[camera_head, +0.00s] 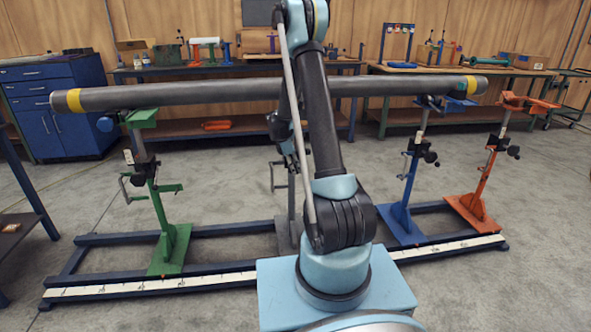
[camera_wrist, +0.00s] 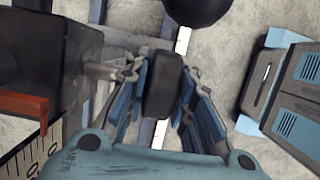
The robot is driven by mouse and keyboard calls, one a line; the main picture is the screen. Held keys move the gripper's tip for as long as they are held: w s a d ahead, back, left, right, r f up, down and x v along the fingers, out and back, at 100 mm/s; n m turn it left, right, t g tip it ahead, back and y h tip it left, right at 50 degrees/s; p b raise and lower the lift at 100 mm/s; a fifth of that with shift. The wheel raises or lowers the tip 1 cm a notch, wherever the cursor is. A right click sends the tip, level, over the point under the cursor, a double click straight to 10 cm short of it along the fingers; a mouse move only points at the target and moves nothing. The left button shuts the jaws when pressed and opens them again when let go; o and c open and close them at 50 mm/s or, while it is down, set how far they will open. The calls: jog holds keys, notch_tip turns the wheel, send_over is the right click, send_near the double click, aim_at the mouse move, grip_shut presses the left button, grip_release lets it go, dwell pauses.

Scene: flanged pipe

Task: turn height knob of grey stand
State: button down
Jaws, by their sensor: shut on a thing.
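The grey stand (camera_head: 292,196) stands under the middle of the long pipe (camera_head: 200,92) in the head view, mostly hidden behind my arm. In the wrist view my gripper (camera_wrist: 162,76) has a finger on each side of a dark, thick round knob (camera_wrist: 162,88) and is shut on it. The knob joins a grey shaft and a grey block (camera_wrist: 82,55) to the left, part of the stand. The gripper itself is hidden by my arm in the head view. The stand's top is also hidden there.
In the wrist view a black ball (camera_wrist: 197,8) lies just beyond the knob, and an orange part (camera_wrist: 22,104) at left.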

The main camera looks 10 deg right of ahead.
jog(key=shift+d+y, duration=0.1)
jog(key=shift+y, duration=1.1)
jog(key=c, duration=1.4)
grip_release()
jog(key=shift+o, duration=0.2)
jog(key=shift+a+r, duration=0.25)
jog(key=shift+r, duration=1.6)
jog(key=shift+a+r, duration=0.2)
jog(key=shift+r, duration=1.6)
